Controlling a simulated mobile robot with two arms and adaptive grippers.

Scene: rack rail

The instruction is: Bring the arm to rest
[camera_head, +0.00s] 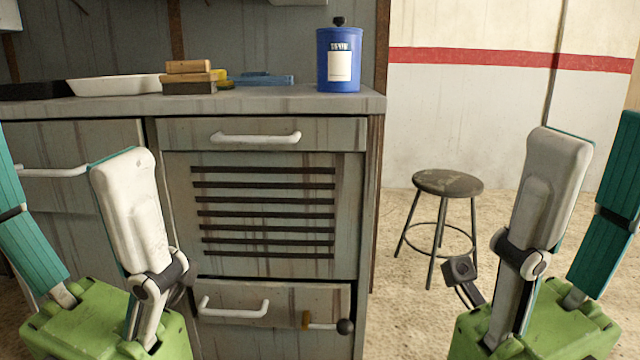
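My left gripper (65,160) is at the lower left, in front of the cabinet. Its two fingers rise from a green body and stand wide apart, with nothing between them. One finger shows its teal grooved pad, the other its white outer shell. My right gripper (596,150) is at the lower right, also with its fingers apart and empty. Its teal finger is near the right picture edge. Both grippers appear clear of the furniture. The lower parts of both arms are cut off by the bottom edge.
A worn grey cabinet (180,220) bears a blue canister (325,70), stacked brown blocks (188,70), a white tray (118,86) and a blue item (265,80). A black-ball lever (344,327) sticks out low. A round stool (447,183) stands right of it on open floor.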

